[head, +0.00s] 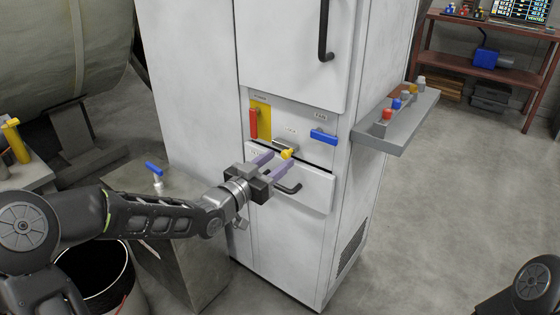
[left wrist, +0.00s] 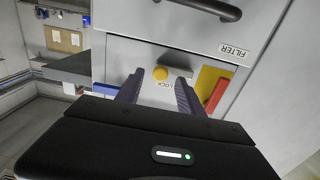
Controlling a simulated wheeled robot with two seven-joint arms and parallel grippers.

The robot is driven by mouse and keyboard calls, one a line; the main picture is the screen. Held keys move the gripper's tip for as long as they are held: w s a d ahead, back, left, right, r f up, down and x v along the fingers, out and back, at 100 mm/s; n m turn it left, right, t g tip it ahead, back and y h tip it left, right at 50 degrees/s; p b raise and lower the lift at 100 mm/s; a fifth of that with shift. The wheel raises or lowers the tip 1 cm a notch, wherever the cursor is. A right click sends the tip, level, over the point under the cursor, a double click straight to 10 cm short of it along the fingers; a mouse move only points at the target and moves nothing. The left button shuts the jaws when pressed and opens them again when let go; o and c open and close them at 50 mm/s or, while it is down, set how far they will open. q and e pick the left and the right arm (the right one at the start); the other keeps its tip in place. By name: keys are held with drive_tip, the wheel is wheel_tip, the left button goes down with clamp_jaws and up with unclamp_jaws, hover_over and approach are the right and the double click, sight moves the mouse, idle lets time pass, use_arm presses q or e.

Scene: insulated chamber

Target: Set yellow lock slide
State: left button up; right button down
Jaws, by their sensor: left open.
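The yellow lock slide knob (head: 287,154) is on the front panel of the white cabinet, at the end of a grey slide housing (head: 287,146). My left gripper (head: 277,161) is open and empty in front of the panel. Its two purple fingers lie on either side of the knob in the picture; whether they touch it I cannot tell. In the left wrist view the fingertips (left wrist: 160,80) also flank the knob. My right gripper is not in view.
A red handle (head: 253,123) on a yellow plate and a blue handle (head: 323,136) flank the lock. A drawer with a dark handle (head: 288,188) is just below. A grey side shelf (head: 400,128) juts out right, bearing small coloured parts. A bucket (head: 95,275) stands lower left.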

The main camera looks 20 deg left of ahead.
use_arm(q)
drive_tip(key=shift+x, duration=0.9)
drive_tip(key=shift+c, duration=0.5)
clamp_jaws()
